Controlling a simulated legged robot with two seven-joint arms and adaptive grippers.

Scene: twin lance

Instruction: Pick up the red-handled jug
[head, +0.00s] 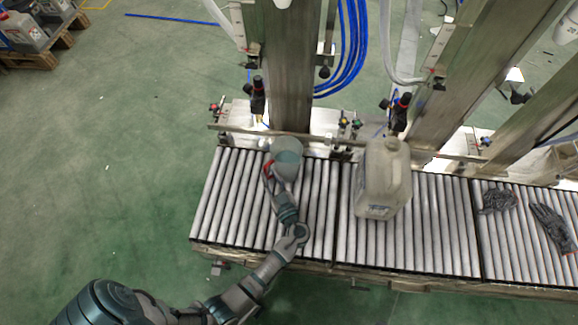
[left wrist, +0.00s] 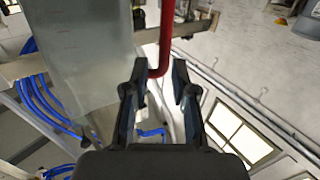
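The red-handled jug (head: 287,158) stands on the roller conveyor, grey and rounded from above. Its red handle (head: 267,169) faces left in the head view. My left gripper (head: 270,182) is at the handle, on the near side of the jug. In the left wrist view the jug's translucent body (left wrist: 80,55) fills the upper left, and the red handle (left wrist: 165,42) comes down between the tips of my left gripper (left wrist: 158,75). The fingers are apart, with gaps beside the handle. Contact with it cannot be told. My right gripper is not in view.
A large beige canister (head: 384,178) stands on the roller conveyor (head: 435,230) to the right. Dark gloves (head: 550,226) lie at the far right. Metal posts (head: 288,70) and valves stand behind the jug. Rollers between jug and canister are bare.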

